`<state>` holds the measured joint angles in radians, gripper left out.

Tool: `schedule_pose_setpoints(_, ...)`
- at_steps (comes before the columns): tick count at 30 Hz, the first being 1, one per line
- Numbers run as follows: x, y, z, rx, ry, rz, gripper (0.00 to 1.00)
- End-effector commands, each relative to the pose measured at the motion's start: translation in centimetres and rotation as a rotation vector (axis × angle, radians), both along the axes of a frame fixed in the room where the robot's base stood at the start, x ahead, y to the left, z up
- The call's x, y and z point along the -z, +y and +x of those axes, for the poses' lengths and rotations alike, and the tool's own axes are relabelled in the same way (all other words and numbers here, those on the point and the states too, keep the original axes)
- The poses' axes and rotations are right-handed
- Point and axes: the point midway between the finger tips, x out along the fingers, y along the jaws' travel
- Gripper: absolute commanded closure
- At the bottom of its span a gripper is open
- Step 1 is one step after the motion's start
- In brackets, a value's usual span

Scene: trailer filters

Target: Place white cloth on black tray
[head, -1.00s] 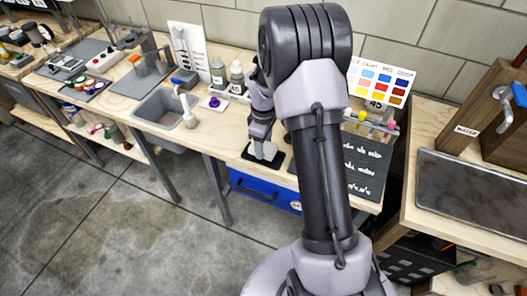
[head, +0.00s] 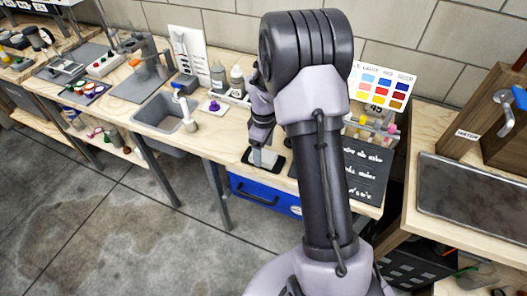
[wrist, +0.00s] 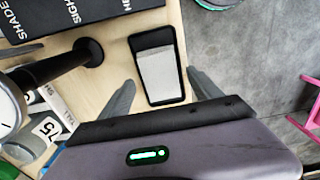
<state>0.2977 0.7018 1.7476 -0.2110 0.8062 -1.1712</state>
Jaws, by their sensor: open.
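The white cloth (wrist: 157,72) is a pale, folded rectangle lying on the black tray (wrist: 180,98), within its dark rim, in the wrist view. In the head view the cloth (head: 266,158) shows below my gripper, and the tray (head: 248,157) lies near the bench's front edge. My gripper (wrist: 160,78) is open, with one finger to each side of the tray in the wrist view; nothing is held between the fingers. My gripper (head: 262,142) is partly hidden by my arm in the head view. The exact gap between fingertips and cloth cannot be told.
A sink (head: 165,110) and a small white dish with a purple item (head: 213,107) are to the left. Bottles (head: 237,82) stand behind. A dark lettered board (head: 368,172) lies to the right.

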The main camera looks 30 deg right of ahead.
Motion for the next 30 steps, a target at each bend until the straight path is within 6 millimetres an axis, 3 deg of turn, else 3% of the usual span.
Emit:
schedule_pose_setpoints(1,-2.1,0.0,0.1,0.000,-0.004,-0.002,0.26)
schedule_pose_setpoints(6,-7.0,0.0,0.1,0.001,-0.004,-0.001,0.26)
schedule_pose_setpoints(13,-10.4,0.2,0.0,0.008,-0.007,-0.001,0.26)
schedule_pose_setpoints(14,-11.1,0.5,-0.1,0.020,-0.016,-0.001,0.26)
schedule_pose_setpoints(17,-15.9,3.1,-1.5,0.137,-0.081,0.008,0.26)
schedule_pose_setpoints(20,-22.6,7.5,-5.5,0.348,-0.185,0.053,0.26)
schedule_pose_setpoints(21,-24.8,9.4,-7.7,0.441,-0.227,0.085,0.26)
schedule_pose_setpoints(24,-28.6,13.4,-13.7,0.664,-0.314,0.190,0.26)
schedule_pose_setpoints(27,-29.7,16.0,-18.8,0.845,-0.361,0.303,0.26)
schedule_pose_setpoints(30,-29.6,17.4,-21.8,0.960,-0.376,0.385,0.26)
